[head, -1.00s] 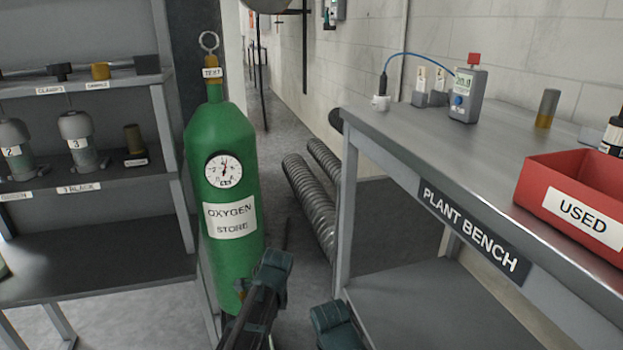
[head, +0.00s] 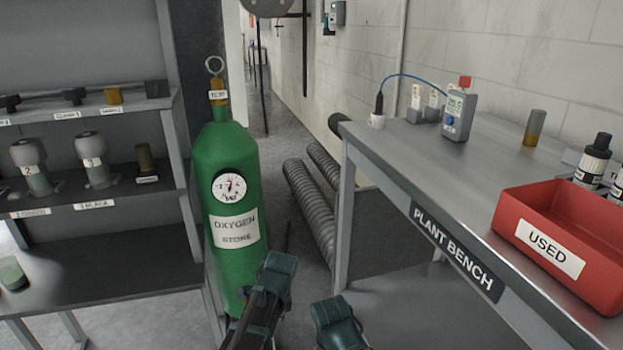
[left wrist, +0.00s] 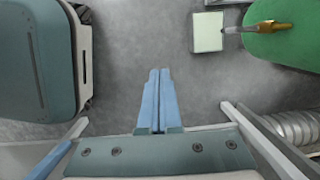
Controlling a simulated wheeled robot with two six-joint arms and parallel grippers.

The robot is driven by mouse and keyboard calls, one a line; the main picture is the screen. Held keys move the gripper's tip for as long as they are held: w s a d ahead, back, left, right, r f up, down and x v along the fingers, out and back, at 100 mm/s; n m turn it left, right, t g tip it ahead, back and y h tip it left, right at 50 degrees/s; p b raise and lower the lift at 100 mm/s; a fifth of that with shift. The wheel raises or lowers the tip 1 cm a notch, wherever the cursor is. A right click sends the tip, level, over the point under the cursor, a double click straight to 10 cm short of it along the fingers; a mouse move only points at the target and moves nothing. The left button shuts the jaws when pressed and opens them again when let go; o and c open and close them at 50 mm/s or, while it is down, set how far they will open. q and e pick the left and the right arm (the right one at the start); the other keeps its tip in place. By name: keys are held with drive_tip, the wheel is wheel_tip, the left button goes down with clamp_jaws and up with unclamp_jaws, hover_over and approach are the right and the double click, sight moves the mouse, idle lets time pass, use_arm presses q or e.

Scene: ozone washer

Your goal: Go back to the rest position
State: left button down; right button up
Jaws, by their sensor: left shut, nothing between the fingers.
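My left gripper (left wrist: 159,76) shows in the left wrist view with its two blue fingers pressed together and nothing between them. It points out over bare grey floor. In the head view, dark teal parts of my arms show at the bottom centre, but no fingertips can be made out there. My right gripper is not in view.
A green oxygen cylinder (head: 228,170) stands left of centre, between a grey shelf unit (head: 95,205) and the plant bench (head: 395,150). A red USED bin (head: 545,250) and a meter (head: 458,115) sit on the bench. Ribbed hoses (head: 310,210) lie on the floor behind.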

use_arm(q)
drive_tip(key=s+d+r+n+p, duration=0.1)
drive_tip(key=s+r+n+p, duration=0.2)
drive_tip(key=r+p, duration=0.9)
drive_tip(key=s+d+r+n+p, duration=0.2)
drive_tip(key=s+r+n+p, duration=0.2)
drive_tip(key=r+p, duration=0.9)
drive_tip(key=s+d+r+n+p, duration=0.1)
drive_tip(key=s+r+n+p, duration=0.3)
drive_tip(key=r+p, duration=0.9)
drive_tip(key=shift+s+d+r+h, duration=0.4)
drive_tip(key=shift+s+r, duration=0.35)
drive_tip(key=shift+s, duration=0.4)
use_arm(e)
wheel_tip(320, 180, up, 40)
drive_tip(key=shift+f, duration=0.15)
use_arm(q)
drive_tip(key=shift+a, duration=0.1)
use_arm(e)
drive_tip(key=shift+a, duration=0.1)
